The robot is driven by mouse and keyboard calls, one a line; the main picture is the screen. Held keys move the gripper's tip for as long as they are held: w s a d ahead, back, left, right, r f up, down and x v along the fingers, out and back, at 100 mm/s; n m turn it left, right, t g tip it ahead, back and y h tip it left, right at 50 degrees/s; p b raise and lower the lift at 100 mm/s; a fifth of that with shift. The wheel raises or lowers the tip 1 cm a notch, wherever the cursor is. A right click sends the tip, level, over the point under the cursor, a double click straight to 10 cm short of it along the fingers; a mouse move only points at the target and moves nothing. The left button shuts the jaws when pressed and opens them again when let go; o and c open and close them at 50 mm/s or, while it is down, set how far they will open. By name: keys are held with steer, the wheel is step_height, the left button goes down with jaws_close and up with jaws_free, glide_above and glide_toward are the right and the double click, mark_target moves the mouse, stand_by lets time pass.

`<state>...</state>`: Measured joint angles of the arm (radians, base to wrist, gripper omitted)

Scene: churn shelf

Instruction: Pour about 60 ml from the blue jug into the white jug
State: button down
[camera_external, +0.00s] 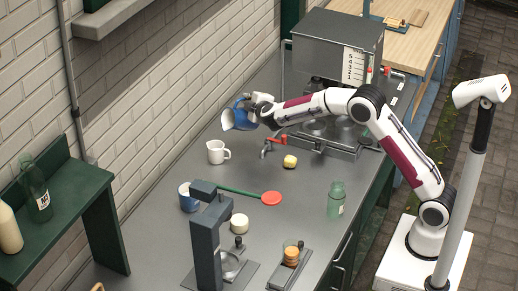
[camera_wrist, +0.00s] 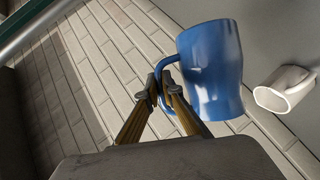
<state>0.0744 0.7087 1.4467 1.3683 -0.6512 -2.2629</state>
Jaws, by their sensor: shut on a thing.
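The blue jug (camera_external: 236,118) is held up above the counter near the brick wall, tilted toward the left in the outside view. My gripper (camera_external: 262,103) is shut on its handle; in the wrist view the two fingers (camera_wrist: 160,90) close around the handle of the blue jug (camera_wrist: 212,70). The white jug (camera_external: 216,153) stands upright on the counter, below and a little left of the blue jug, its handle to the right. The white jug also shows at the right of the wrist view (camera_wrist: 278,92). I cannot see the liquid level in either jug.
A yellow-topped item (camera_external: 290,161) and a red tap-like handle (camera_external: 279,139) are right of the white jug. A green-handled red disc (camera_external: 271,198), a blue-and-white mug (camera_external: 188,198) and a dark press stand (camera_external: 207,240) are nearer the front. A green bottle (camera_external: 336,200) stands right.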

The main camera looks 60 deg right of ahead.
steer(key=shift+d+f, duration=0.1)
steer(key=shift+s+d+f+m+y, duration=0.2)
steer(key=shift+d+f+m+y, duration=0.15)
steer(key=shift+f, duration=0.2)
steer(key=shift+s+d+f+m+y, duration=0.15)
steer(key=shift+d+f+m+y, duration=0.1)
steer(key=shift+f+m, duration=0.25)
steer(key=shift+s+d+f+m+t+y, duration=0.15)
steer(key=shift+d+f+m+y, duration=0.15)
steer(key=shift+f, duration=0.35)
steer(key=shift+s+d+f+m+t+y, duration=0.15)
steer(key=shift+f+m+y, duration=0.1)
steer(key=shift+f+m, duration=0.25)
steer(key=shift+s+d+f+m+t+y, duration=0.1)
steer(key=shift+d+f+m+y, duration=0.15)
steer(key=shift+f, duration=0.5)
steer(key=shift+s+d+f, duration=0.15)
steer(key=shift+d+f, duration=0.2)
steer(key=shift+f, duration=0.05)
steer(key=shift+s+d+f+m+y, duration=0.1)
steer(key=shift+d+f+m+y, duration=0.05)
steer(key=shift+f+m+y, duration=0.15)
steer(key=shift+d+f+b, duration=0.2)
steer(key=shift+b, duration=0.1)
steer(key=shift+s+d+f+m+t+y, duration=0.4)
steer(key=shift+d+f+m+y, duration=0.1)
steer(key=shift+d+f+m, duration=0.25)
steer(key=shift+s+d+f+m+y, duration=0.1)
steer(key=shift+d+f+m+y, duration=0.3)
steer(key=shift+f+m, duration=0.2)
